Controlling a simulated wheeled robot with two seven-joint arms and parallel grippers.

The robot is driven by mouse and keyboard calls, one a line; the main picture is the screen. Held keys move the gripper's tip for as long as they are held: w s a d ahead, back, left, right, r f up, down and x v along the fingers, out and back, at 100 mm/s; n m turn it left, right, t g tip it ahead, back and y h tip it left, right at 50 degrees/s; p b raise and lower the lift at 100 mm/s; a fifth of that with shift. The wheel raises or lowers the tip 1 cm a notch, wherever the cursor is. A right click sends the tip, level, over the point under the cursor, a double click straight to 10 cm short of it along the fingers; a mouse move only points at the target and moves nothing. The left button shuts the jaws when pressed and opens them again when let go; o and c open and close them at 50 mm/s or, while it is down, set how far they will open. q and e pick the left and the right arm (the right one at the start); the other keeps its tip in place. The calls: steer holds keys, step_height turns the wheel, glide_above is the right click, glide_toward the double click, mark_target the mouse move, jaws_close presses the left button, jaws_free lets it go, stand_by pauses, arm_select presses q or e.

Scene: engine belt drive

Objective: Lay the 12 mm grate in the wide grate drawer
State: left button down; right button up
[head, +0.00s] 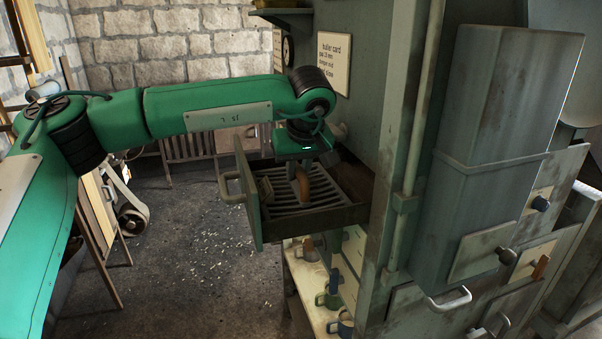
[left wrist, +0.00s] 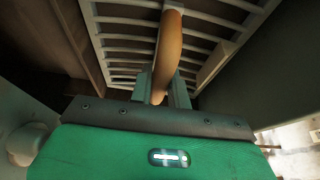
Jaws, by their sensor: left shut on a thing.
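The grate (head: 322,200) has pale parallel bars and an upright tan-brown handle (head: 303,184). It lies inside the outline of the pulled-out drawer (head: 318,221), and I cannot tell whether it rests fully on the bottom. My left gripper (head: 301,166) is above the drawer, pointing down, shut on the handle. In the left wrist view the grate's bars (left wrist: 121,46) spread beyond the curved handle (left wrist: 168,52), and the gripper's fingers (left wrist: 164,90) are at the handle's near end. The hand hides part of the grate. My right gripper is not in view.
The drawer's front panel with a pull handle (head: 230,188) stands at its left end. Below, a pale shelf (head: 305,282) bears several handled items. The machine cabinet (head: 372,120) rises at the right, with a card (head: 333,62) on it. Open floor (head: 180,250) lies left.

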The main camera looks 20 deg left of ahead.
arm_select(q)
steer(key=shift+w+a+f, duration=0.1)
steer(key=shift+w+a, duration=0.1)
steer(key=shift+a, duration=0.15)
steer(key=c, duration=1.5)
jaws_free()
steer(key=shift+a+f, duration=0.15)
steer(key=shift+a, duration=0.1)
steer(key=shift+c, duration=0.2)
steer(key=shift+o, duration=1.1)
steer(key=shift+s+d+r, duration=0.15)
steer(key=shift+d+r, duration=0.05)
steer(key=shift+d, duration=0.15)
steer(key=shift+r+b, duration=0.45)
steer(key=b+v, duration=0.3)
steer(key=v, duration=0.6)
steer(key=shift+s+d+r, duration=0.1)
steer(key=shift+s+r, duration=0.1)
steer(key=shift+r, duration=0.1)
steer(key=shift+s+d+r, duration=0.15)
steer(key=shift+s+r, duration=0.05)
steer(key=shift+r, duration=0.45)
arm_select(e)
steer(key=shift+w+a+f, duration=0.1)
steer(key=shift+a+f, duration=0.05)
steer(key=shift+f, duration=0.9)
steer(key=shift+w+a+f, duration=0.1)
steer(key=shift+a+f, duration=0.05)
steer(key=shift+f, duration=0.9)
